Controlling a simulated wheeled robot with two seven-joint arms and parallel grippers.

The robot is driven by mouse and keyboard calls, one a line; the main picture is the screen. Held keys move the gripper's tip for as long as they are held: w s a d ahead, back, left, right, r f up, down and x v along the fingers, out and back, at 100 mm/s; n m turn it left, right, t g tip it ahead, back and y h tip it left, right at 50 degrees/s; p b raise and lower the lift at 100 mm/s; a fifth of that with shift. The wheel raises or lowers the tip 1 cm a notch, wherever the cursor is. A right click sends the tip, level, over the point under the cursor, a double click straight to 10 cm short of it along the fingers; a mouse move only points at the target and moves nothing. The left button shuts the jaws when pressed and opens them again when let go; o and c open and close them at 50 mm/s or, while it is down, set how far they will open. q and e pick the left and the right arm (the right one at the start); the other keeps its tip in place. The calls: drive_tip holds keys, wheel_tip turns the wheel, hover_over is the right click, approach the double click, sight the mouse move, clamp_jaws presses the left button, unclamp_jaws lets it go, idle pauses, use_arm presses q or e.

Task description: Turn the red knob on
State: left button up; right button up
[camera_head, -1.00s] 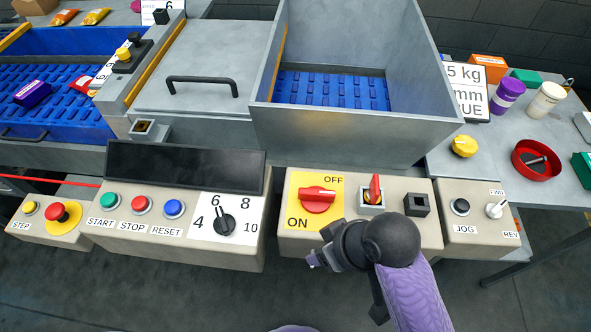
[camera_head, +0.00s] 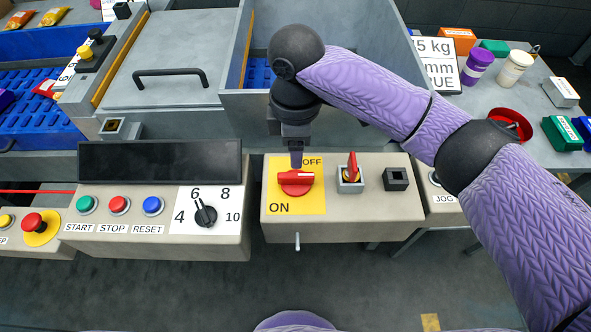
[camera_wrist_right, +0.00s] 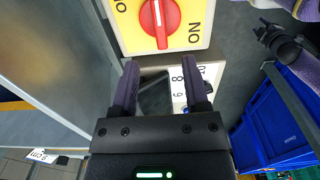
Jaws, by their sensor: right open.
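The red knob (camera_head: 296,183) sits on a yellow plate (camera_head: 314,206) marked OFF at the top and ON at the lower left. Its bar lies sideways in the head view. My right gripper (camera_head: 296,160) points down just behind the knob there and covers part of the plate's upper edge. In the right wrist view the knob (camera_wrist_right: 162,18) lies ahead of the open, empty fingers (camera_wrist_right: 160,64), which are apart from it. A dark gripper with a purple arm, likely my left (camera_wrist_right: 280,42), shows at that view's top right; its jaws are unclear.
Right of the knob are a red key-like switch (camera_head: 352,168) and a black square socket (camera_head: 396,180). To the left is a button panel with a black dial (camera_head: 204,213). The grey hopper (camera_head: 350,100) rises behind. The floor in front is clear.

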sight(296, 175)
wheel_tip(296, 175, down, 8)
drive_tip(key=shift+f+b, duration=0.2)
drive_tip(key=shift+b, duration=0.95)
clamp_jaws()
